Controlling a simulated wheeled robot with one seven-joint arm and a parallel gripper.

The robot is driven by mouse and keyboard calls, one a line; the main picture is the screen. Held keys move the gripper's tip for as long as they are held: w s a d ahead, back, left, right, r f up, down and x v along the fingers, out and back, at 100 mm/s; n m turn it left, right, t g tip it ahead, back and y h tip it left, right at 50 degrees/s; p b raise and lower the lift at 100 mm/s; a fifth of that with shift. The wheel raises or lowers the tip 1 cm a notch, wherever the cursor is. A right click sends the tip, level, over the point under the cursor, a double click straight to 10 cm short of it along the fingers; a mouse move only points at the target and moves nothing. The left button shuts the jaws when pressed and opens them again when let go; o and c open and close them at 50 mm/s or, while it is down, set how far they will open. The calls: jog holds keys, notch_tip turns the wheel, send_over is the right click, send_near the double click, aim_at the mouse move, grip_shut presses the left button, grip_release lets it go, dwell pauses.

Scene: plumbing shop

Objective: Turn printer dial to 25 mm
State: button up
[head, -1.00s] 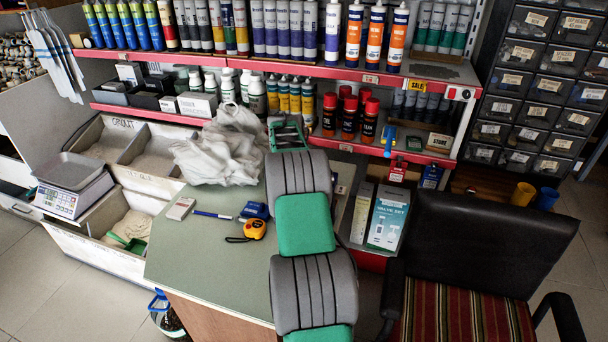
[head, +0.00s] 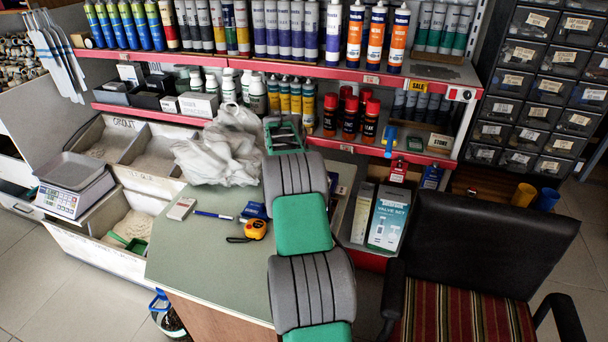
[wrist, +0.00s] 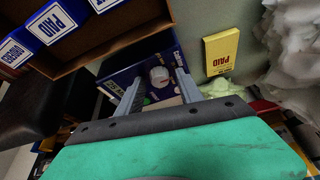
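In the wrist view a dark blue box-like device (wrist: 125,77) carries a pale round knob (wrist: 159,76), which looks like the dial. My gripper (wrist: 160,86) is open, with one grey finger on each side of the knob. I cannot tell whether either finger touches it. In the head view my arm covers the middle of the counter, and the device and fingertips cannot be made out.
A brown rack with blue PAID stamps (wrist: 55,22) stands close at upper left in the wrist view. A yellow PAID pad (wrist: 221,53) and white crumpled plastic (wrist: 295,45) are at right. On the counter (head: 205,262) lies a tape measure (head: 255,229).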

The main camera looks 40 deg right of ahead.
jog(key=v, duration=0.7)
jog(key=shift+a+r, duration=0.2)
jog(key=shift+r, duration=0.15)
